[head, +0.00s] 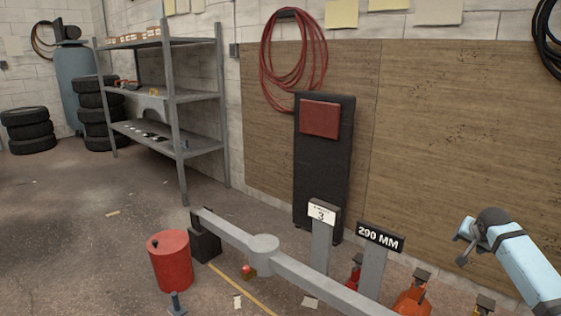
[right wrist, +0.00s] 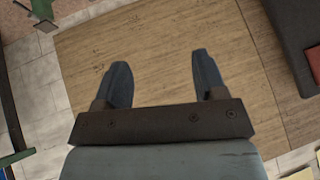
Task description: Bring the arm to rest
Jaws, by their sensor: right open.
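My right arm (head: 532,270) comes in from the lower right in the head view, light blue with a dark wrist joint. Its right gripper (head: 464,245) is raised in front of the wooden wall panel, to the right of the 290 MM sign. In the right wrist view the two dark fingers of the gripper (right wrist: 163,78) stand wide apart with nothing between them. Wood panelling shows behind them. My left gripper is in neither view.
A grey beam (head: 314,283) with a round hub crosses the lower middle. A 290 MM sign (head: 380,236), a sign marked 3 (head: 321,212) and orange objects (head: 412,299) stand close to it. A red canister (head: 171,262) stands left. Shelving (head: 163,95) stands farther back.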

